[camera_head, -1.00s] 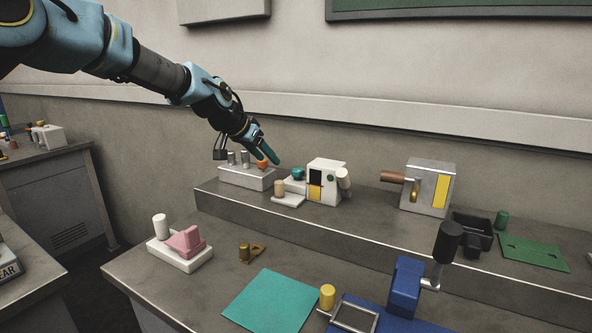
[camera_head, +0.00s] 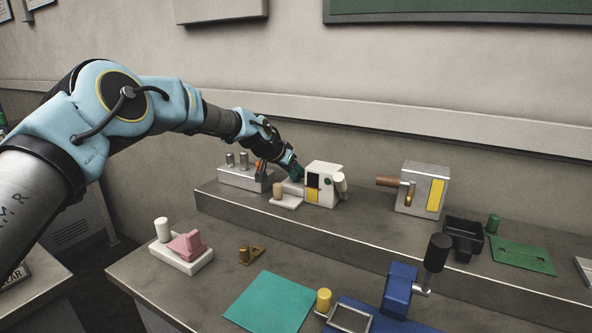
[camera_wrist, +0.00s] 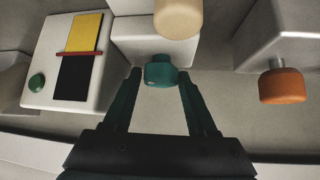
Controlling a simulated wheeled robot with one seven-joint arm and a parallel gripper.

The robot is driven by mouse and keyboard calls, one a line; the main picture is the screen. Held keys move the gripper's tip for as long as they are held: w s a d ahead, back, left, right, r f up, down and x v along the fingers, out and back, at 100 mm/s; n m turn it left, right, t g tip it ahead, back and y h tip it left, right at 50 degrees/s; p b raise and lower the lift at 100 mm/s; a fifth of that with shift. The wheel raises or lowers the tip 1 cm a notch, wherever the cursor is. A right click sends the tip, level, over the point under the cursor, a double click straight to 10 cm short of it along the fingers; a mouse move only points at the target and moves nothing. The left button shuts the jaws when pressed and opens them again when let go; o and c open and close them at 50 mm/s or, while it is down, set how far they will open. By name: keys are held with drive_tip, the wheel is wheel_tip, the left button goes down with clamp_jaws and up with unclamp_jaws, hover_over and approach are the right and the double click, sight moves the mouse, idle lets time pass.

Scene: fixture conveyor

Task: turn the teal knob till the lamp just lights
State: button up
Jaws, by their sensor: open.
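The teal knob (camera_wrist: 160,72) projects from a small white block (camera_wrist: 150,40) in the wrist view. My gripper (camera_wrist: 159,80) is open, with one finger on each side of the knob; I see gaps, so it is not clamped. In the head view my gripper (camera_head: 293,170) hides most of the knob. Beside it stands a white box (camera_head: 326,170) with a dark and yellow panel (camera_wrist: 80,55), crossed by a red bar in the wrist view. A green round spot (camera_wrist: 37,82) on this box may be the lamp; it looks dark green, with no visible glow.
A beige knob (camera_wrist: 178,18) and an orange knob (camera_wrist: 282,85) sit close to the teal one. A metal box with a brown handle (camera_head: 390,182) stands right on the raised shelf. A pink-topped fixture (camera_head: 186,244) and teal mat (camera_head: 268,301) lie on the lower bench.

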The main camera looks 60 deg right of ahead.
drive_tip(key=shift+f, duration=0.1)
clamp_jaws()
idle(0.4)
drive_tip(key=shift+s+f+n+t+b, duration=0.1)
drive_tip(key=shift+s+n+t+b, duration=0.1)
drive_tip(key=shift+n+t+b, duration=0.4)
drive_tip(key=shift+w+n+t+b, duration=0.2)
drive_tip(key=shift+n+t+b, duration=0.2)
drive_tip(key=shift+n+b, duration=0.15)
